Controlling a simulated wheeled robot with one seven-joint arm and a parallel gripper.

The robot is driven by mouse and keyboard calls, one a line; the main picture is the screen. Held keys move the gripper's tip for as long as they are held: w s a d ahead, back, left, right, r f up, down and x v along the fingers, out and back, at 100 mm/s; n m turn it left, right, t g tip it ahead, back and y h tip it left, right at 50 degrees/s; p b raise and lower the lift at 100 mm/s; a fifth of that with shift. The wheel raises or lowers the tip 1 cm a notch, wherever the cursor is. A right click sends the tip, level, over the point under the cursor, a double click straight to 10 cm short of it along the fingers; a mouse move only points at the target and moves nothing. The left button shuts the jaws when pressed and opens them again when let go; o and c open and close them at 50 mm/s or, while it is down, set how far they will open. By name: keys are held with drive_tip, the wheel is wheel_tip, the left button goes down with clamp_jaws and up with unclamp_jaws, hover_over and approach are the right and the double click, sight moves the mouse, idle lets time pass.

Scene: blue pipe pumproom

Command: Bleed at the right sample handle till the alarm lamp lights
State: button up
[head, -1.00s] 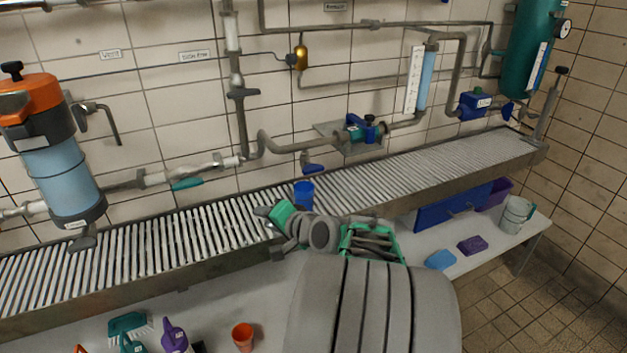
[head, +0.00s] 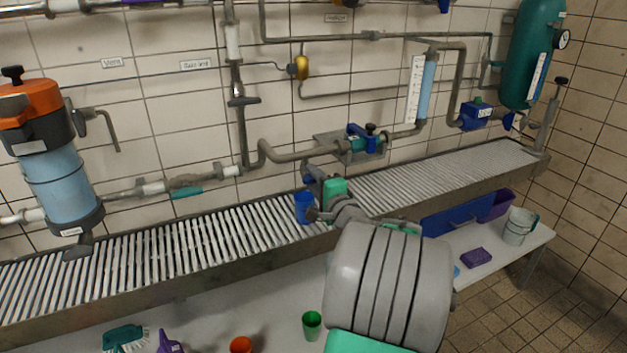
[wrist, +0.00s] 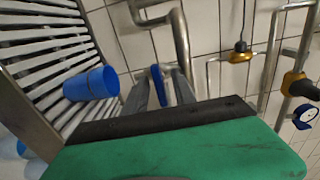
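The right sample handle appears to be the blue lever (head: 308,178) under the pipe, mostly hidden behind my gripper in the head view. In the wrist view the blue lever (wrist: 157,82) shows between and beyond my two grey fingers. My gripper (head: 314,178) is open, with gaps beside the lever; I cannot tell whether either finger touches it. A blue cup (head: 304,207) stands on the slatted rack just below and left of my gripper; it also shows in the wrist view (wrist: 92,84). An amber fitting (head: 301,67), possibly the alarm lamp, is on the wall; I cannot tell if it is lit.
The slatted rack (head: 150,257) runs along the wall. A blue-handled valve (head: 362,140) sits on the pipe right of my gripper. An orange-topped filter (head: 60,165) stands left. A green cup (head: 312,324) and an orange cup (head: 241,345) stand on the lower bench.

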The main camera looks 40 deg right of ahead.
drive_tip(key=shift+c, duration=0.3)
clamp_jaws()
drive_tip(key=shift+f+n+b, duration=0.1)
drive_tip(key=shift+n+b, duration=0.2)
drive_tip(key=shift+b, duration=0.1)
drive_tip(key=n+b, duration=0.2)
drive_tip(key=b, duration=0.1)
drive_tip(key=shift+f+n, duration=0.15)
drive_tip(key=shift+n, duration=0.15)
drive_tip(key=n+b, duration=0.3)
drive_tip(key=b, duration=0.1)
drive_tip(key=shift+f, duration=0.1)
drive_tip(key=n+b, duration=0.7)
drive_tip(key=b, duration=0.1)
drive_tip(key=shift+r+n, duration=0.25)
drive_tip(key=shift+n, duration=0.15)
drive_tip(key=shift+b, duration=0.3)
